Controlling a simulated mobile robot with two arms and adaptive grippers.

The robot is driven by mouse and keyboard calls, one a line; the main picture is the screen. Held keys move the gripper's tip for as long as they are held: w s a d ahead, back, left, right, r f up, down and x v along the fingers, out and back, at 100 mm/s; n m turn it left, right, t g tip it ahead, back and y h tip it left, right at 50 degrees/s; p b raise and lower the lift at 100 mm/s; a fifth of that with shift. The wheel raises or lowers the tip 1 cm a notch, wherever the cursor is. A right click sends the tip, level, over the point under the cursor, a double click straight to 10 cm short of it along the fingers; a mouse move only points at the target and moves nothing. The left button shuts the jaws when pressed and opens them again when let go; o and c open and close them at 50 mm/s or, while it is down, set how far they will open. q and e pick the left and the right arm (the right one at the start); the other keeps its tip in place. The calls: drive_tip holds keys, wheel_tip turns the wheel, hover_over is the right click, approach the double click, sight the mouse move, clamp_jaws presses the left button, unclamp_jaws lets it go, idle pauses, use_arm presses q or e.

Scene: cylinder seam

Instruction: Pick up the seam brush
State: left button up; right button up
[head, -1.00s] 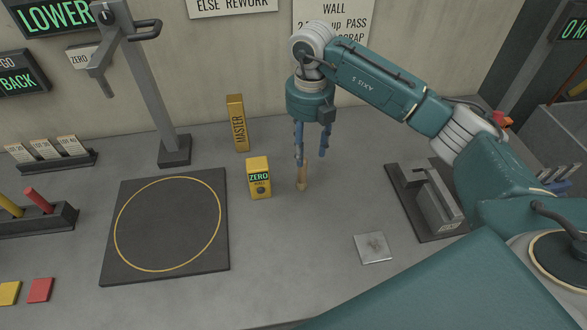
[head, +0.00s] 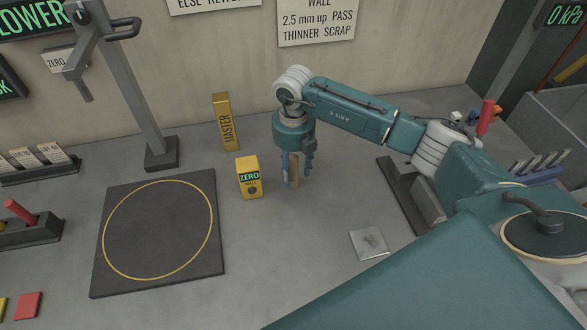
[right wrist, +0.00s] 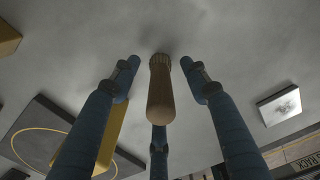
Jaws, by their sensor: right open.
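The seam brush (head: 295,176) has a plain wooden handle and stands upright on the grey bench, right of the yellow ZERO block. In the right wrist view its handle (right wrist: 160,95) points toward the camera, and a ribbed part is at its far end. My right gripper (head: 297,166) points down over the brush. Its blue fingers are open around the handle, with visible gaps at both sides in the right wrist view (right wrist: 162,75). The fingers partly hide the brush in the head view. My left gripper is not in view.
The yellow ZERO block (head: 249,180) stands close left of the brush, with the tall MASTER block (head: 226,130) behind. A dark mat (head: 108,277) with a yellow ring lies left. A metal plate (head: 369,244) lies in front right. The bench between is clear.

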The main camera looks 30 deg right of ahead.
drive_tip(key=shift+f, duration=1.3)
drive_tip(key=c, duration=1.1)
clamp_jaws()
drive_tip(key=shift+r, duration=0.15)
